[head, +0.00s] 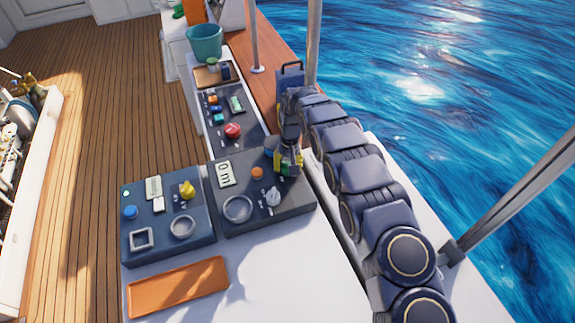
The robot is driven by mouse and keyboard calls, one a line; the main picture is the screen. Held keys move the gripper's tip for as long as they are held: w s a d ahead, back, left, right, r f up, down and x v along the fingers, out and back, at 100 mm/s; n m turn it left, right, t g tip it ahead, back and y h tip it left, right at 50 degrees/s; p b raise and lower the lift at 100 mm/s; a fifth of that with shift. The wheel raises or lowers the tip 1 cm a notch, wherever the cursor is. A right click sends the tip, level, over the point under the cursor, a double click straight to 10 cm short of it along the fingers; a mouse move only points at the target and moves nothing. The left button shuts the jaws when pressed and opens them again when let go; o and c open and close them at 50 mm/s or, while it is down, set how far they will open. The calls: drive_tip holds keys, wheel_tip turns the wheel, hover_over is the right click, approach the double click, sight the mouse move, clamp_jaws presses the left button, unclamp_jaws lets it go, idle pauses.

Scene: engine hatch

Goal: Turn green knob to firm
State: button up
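My gripper (289,160) is at the far right of the dark grey control panel (285,204), pointing down close above its surface. A small green part (285,169), which looks like the green knob, shows at the fingertips, with yellow beside it. The gripper hides most of this part, so its pointer and any setting marks cannot be read. I cannot tell whether the fingers are open or shut, or whether they touch it.
Near the gripper are an orange button (257,173), a grey knob (273,196) and a round ring (237,208). A blue panel (142,248) with a yellow knob (187,190) is at left. Another panel with a red button (232,130) lies behind. An orange tray (178,287) is in front.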

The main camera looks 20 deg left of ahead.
sight(290, 163)
drive_tip(key=shift+d+m, duration=0.15)
drive_tip(key=shift+m, duration=0.45)
drive_tip(key=shift+f, duration=0.1)
drive_tip(key=o, duration=1.1)
drive_tip(key=shift+r, duration=0.6)
drive_tip(key=r, duration=1.1)
drive_tip(key=shift+w+d, duration=0.1)
drive_tip(key=shift+d, duration=0.1)
